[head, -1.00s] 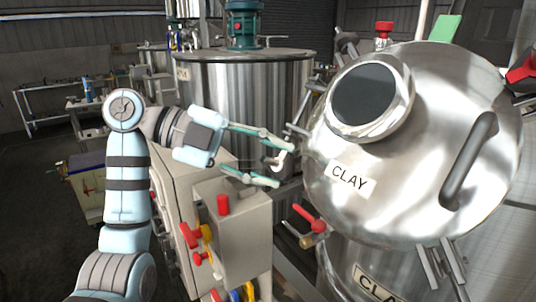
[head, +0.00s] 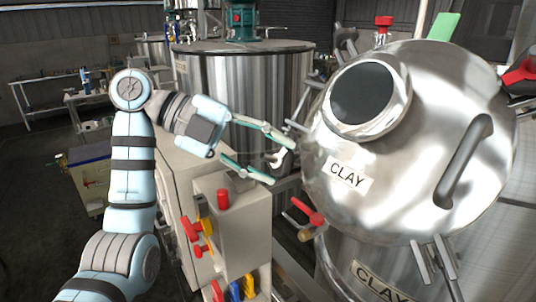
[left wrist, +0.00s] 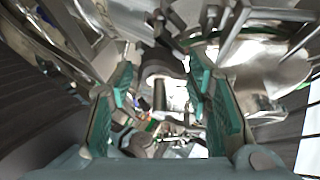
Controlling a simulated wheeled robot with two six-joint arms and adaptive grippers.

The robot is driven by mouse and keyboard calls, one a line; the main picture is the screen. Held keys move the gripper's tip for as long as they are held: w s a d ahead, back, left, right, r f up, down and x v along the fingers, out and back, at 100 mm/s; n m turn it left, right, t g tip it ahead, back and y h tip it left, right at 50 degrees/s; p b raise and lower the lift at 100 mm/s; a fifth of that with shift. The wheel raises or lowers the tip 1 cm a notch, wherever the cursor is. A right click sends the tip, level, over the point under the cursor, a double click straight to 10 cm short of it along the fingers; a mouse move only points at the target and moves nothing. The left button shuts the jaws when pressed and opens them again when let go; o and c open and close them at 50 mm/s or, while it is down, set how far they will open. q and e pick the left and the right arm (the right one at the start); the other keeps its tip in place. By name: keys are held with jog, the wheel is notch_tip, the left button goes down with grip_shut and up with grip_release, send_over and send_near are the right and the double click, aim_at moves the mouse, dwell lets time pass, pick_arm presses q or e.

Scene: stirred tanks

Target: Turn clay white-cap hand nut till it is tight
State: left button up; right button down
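The clay tank's steel lid (head: 420,190), labelled CLAY, stands tilted up at the right of the head view. A small pale, hooked piece (head: 277,158), which looks like the white-cap hand nut, sits beside the lid's left edge. My left gripper (head: 282,162) is open, with one finger above this piece and one below it. In the left wrist view, my left gripper (left wrist: 163,90) has its teal pads apart, with a rounded grey-white part (left wrist: 163,68) beyond and between them. Contact cannot be told. My right gripper is not in view.
A grey control box (head: 235,225) with a red button and coloured handles stands just below my left gripper. A red-handled valve (head: 308,212) is under the lid's left edge. A second steel tank (head: 235,95) stands behind.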

pick_arm(q)
jog(key=shift+o, duration=0.7)
